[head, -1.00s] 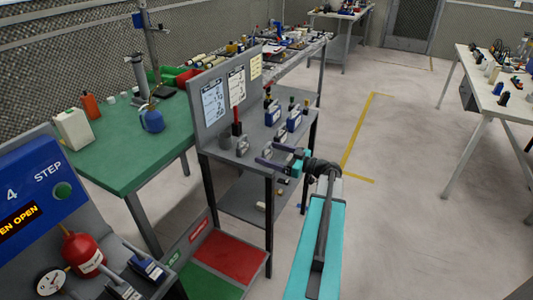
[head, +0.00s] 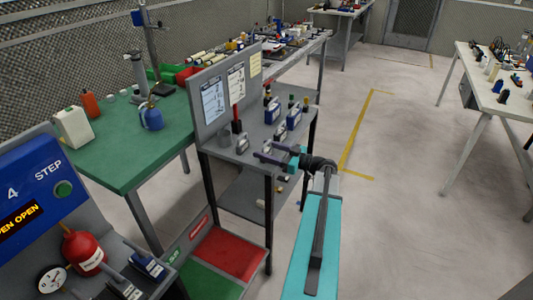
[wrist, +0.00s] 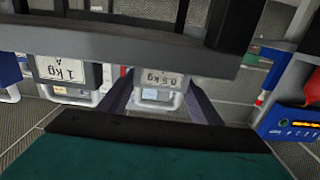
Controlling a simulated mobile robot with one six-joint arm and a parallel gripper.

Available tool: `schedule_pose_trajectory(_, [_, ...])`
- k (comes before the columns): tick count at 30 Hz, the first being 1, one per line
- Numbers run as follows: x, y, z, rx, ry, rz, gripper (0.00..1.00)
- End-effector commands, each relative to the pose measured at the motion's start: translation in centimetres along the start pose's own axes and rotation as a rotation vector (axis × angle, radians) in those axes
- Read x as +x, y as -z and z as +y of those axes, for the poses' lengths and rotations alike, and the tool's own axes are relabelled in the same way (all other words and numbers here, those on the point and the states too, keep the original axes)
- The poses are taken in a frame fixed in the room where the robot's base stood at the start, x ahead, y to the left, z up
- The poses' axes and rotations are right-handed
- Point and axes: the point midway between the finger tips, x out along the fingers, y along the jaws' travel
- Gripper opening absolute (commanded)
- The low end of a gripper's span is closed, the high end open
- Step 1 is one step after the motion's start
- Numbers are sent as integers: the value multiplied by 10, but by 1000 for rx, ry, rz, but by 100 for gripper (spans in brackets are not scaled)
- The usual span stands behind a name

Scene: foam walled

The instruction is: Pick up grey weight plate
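A grey block-like weight marked 0.5 kg (wrist: 160,80) with a handle shows in the middle of the wrist view, its label upside down. I take it for the grey weight plate; its full shape is hidden by the dark bar across the view. My gripper (head: 267,152) is over the grey shelf stand in the head view. Its two fingers, also in the wrist view (wrist: 160,98), are apart, one on each side of the 0.5 kg weight. I see no clear contact. In the head view my gripper partly covers the shelf top there.
A weight marked 1 kg A (wrist: 68,72) stands left of it in the wrist view. A small grey weight (head: 243,144) and several blue-based weights (head: 280,132) stand on the shelf stand (head: 228,158). A notice panel (head: 226,92) rises behind.

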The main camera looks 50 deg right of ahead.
Motion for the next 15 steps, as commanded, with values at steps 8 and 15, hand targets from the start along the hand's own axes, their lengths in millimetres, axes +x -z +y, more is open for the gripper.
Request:
schedule_pose_trajectory(8, [0,1,0,0,0,2,20])
schedule_pose_trajectory(15, [0,4,0,0,0,2,20])
